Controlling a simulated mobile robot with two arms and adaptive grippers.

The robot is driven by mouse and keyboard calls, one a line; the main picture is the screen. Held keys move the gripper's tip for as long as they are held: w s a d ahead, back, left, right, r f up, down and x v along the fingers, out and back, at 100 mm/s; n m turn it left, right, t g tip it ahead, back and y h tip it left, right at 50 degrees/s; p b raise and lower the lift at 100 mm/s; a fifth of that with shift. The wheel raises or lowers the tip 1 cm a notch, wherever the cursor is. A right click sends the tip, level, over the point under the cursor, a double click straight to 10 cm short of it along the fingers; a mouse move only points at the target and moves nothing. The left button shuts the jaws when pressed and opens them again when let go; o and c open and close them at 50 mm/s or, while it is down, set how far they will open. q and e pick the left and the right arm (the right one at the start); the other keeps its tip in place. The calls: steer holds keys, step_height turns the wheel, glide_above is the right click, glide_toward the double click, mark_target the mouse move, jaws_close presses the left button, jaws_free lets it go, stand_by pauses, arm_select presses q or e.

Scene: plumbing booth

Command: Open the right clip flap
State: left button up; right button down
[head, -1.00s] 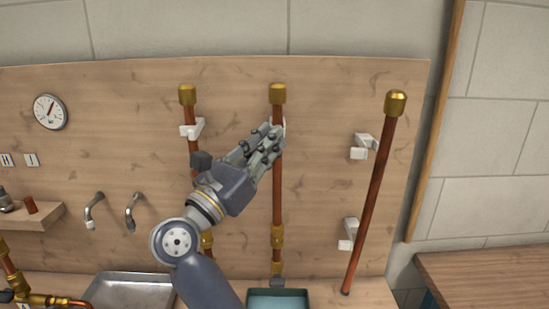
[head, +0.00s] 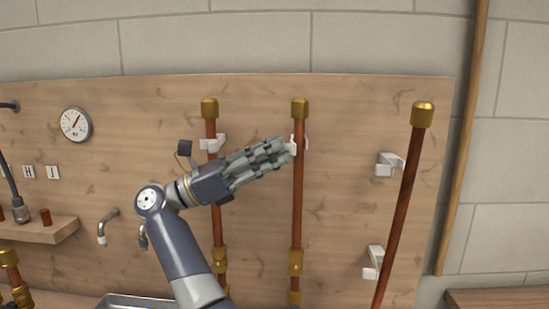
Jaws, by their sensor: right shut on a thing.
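The middle copper pipe (head: 298,195) stands upright on the wooden board, with a brass cap on top. A white clip (head: 305,143) shows behind its upper part, and a small white flap (head: 292,149) shows at the pipe's left edge. My right gripper (head: 287,150) reaches in from the left, nearly level, its fingers shut on the white flap just left of the pipe. The fingers hide part of the flap. My left gripper is out of view.
The left copper pipe (head: 211,130) stands in a white clip (head: 212,143) close behind my right arm. A third pipe (head: 401,215) leans at the right, beside two white clips (head: 386,166). Taps, a shelf (head: 40,232) and a gauge (head: 76,124) are at the left.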

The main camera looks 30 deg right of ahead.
steer(key=shift+w+m+g+y, duration=0.15)
steer(key=shift+m+g+y, duration=0.25)
steer(key=shift+g, duration=0.3)
steer(key=c, duration=1.6)
jaws_free()
